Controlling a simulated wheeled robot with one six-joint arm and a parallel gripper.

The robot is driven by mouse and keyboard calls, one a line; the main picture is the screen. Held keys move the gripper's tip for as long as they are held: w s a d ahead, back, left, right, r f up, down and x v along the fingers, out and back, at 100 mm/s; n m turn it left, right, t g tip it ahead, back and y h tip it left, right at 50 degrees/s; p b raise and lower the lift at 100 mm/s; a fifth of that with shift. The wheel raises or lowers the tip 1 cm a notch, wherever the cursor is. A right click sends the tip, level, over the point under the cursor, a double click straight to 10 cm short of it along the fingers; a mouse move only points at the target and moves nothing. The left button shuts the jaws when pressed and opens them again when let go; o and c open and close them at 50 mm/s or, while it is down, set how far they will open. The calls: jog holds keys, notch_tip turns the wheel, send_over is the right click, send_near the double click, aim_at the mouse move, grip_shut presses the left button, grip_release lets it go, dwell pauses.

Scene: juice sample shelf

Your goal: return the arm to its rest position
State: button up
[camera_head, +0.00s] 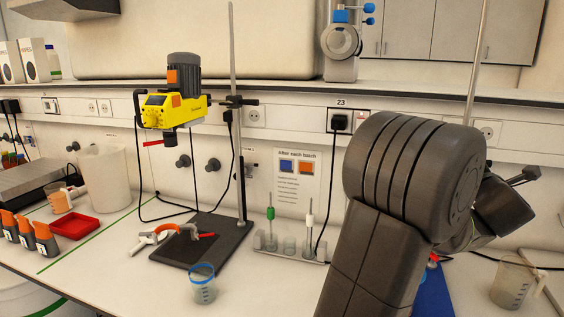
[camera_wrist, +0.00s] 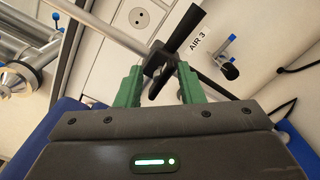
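My arm fills the right of the head view, bent at a large dark joint. My gripper is hidden behind it there. In the wrist view my gripper (camera_wrist: 160,72) shows two green fingers standing apart, with a gap between them. A black clamp (camera_wrist: 158,58) on a metal rod (camera_wrist: 112,30) appears in line with that gap, seemingly beyond the fingertips. I cannot tell whether it touches them. I see nothing clearly gripped.
A stand with a yellow stirrer (camera_head: 172,108) is left of my arm. A metal rod (camera_head: 477,60) rises behind my arm.

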jog(key=shift+r+n, duration=0.15)
jog(key=shift+n, duration=0.85)
jog(key=shift+a, duration=0.1)
